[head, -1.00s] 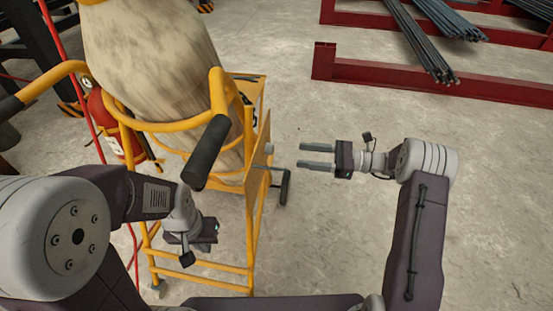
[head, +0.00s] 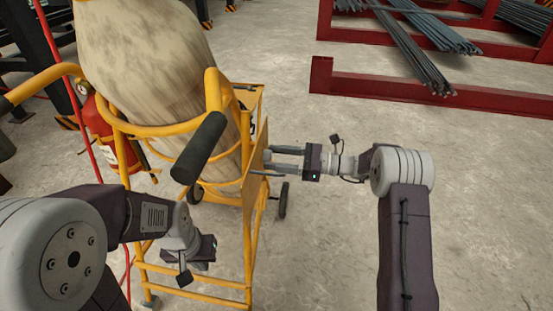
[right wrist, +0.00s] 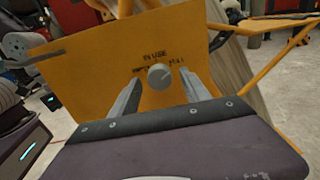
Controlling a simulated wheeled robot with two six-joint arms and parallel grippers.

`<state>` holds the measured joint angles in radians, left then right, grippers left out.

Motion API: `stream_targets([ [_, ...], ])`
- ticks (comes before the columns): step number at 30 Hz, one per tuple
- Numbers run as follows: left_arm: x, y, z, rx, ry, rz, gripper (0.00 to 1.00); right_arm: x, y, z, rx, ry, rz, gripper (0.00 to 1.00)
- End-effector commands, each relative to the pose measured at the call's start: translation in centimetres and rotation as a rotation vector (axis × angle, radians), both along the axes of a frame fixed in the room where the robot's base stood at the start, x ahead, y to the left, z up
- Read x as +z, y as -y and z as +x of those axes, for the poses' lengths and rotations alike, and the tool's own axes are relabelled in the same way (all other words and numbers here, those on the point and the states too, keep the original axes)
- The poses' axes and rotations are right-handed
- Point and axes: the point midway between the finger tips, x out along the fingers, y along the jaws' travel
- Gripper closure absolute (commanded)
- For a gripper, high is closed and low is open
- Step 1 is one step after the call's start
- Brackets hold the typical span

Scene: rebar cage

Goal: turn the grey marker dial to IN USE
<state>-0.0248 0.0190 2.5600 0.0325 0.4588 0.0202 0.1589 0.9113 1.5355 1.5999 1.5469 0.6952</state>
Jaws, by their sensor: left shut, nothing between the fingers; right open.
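The grey marker dial (right wrist: 160,76) is a small round knob on a yellow-orange plate (right wrist: 85,85) in the right wrist view. The words IN USE stand above it, with smaller lettering on both sides that I cannot read. I cannot tell which label its mark points to. My right gripper (head: 269,162) is open in the head view, its fingertips at the plate. In the right wrist view its fingers (right wrist: 163,95) lie left and right of the dial; I cannot tell whether they touch it. My left gripper (head: 208,252) is shut and empty, low beside the yellow frame.
The yellow trolley (head: 247,225) carries a large tan cylinder (head: 145,65) and a red extinguisher (head: 118,140). A dark trolley handle (head: 200,147) juts toward me. Red racks with rebar (head: 415,55) stand at the back right. The floor (head: 490,210) at right is clear.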

Motion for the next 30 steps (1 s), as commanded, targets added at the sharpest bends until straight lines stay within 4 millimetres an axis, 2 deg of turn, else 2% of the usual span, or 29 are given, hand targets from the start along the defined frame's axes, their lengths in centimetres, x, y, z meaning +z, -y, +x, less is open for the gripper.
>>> stream_targets([
  [1,0.01,0.00,0.00,0.000,0.000,0.000,1.00,0.01,0.01,0.00,0.000,0.000,0.000,0.51],
  [6,0.01,0.00,0.00,0.000,0.000,0.000,1.00,0.00,0.03,-0.01,0.000,0.001,0.000,0.98],
  [7,0.01,0.00,0.00,0.000,0.000,0.000,1.00,0.00,0.03,-0.01,0.000,0.001,0.000,1.00],
  [17,0.05,0.00,0.00,0.000,0.000,0.000,1.00,-0.01,0.04,-0.01,0.000,0.050,-0.010,1.00],
  [30,-0.24,0.00,-0.01,0.000,0.000,0.000,1.00,-0.13,0.05,0.04,0.001,0.391,-0.079,1.00],
])
